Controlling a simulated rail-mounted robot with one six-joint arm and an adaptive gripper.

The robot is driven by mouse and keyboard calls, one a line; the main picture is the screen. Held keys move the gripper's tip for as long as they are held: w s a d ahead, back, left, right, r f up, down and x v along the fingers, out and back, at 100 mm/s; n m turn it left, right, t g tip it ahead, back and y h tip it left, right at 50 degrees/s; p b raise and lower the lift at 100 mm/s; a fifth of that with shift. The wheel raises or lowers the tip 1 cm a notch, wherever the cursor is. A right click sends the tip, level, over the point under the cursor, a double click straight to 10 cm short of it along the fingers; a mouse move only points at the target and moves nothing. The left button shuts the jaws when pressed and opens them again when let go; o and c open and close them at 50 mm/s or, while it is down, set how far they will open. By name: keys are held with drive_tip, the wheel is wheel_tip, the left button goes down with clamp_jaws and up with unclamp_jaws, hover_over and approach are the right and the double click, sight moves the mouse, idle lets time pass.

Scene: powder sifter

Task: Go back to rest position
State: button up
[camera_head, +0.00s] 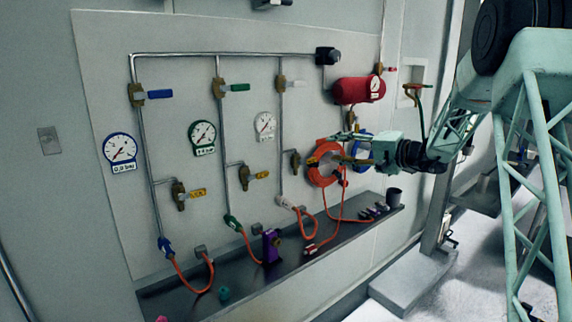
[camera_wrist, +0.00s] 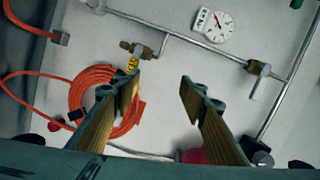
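My gripper (camera_head: 338,148) is in front of the wall panel, at the right of the head view, close to the orange hose coil (camera_head: 318,176). In the wrist view my gripper (camera_wrist: 161,82) has its two fingers well apart, with nothing between them but the pale panel behind. The orange coil (camera_wrist: 76,108) shows there left of and behind the left finger. In the head view my fingers partly overlap the coil; I cannot tell whether they touch it.
A grey panel carries pipes, gauges (camera_head: 203,136), valves with blue (camera_head: 159,94), green and white handles, and a red tank (camera_head: 358,90). A dark shelf (camera_head: 232,290) below holds a purple item (camera_head: 271,246) and a dark cup (camera_head: 393,196). Orange hoses hang over it.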

drive_tip(key=s+a+r+n+g, duration=0.1)
drive_tip(key=s+a+r+g, duration=0.1)
drive_tip(key=s+a, duration=0.45)
drive_tip(key=s+a+r+n+g, duration=0.1)
drive_tip(key=s+a+r+g, duration=0.15)
drive_tip(key=s, duration=0.75)
drive_tip(key=s+a+n+g+h, duration=0.2)
drive_tip(key=s+a+g+h, duration=0.1)
drive_tip(key=s, duration=1.8)
drive_tip(key=s+d+f+h, duration=0.2)
drive_tip(key=s+d+h, duration=0.1)
drive_tip(key=s, duration=0.9)
drive_tip(key=s+d+f+n+h, duration=0.1)
drive_tip(key=s+d, duration=0.5)
drive_tip(key=s, duration=0.6)
drive_tip(key=s+d+f+n+h, duration=0.1)
drive_tip(key=s+d+f+h, duration=0.2)
drive_tip(key=s, duration=0.9)
drive_tip(key=shift+s+d+t+h+b, duration=0.35)
drive_tip(key=shift+d+h+b, duration=0.1)
drive_tip(key=shift+d+h, duration=0.65)
drive_tip(key=shift+f, duration=0.1)
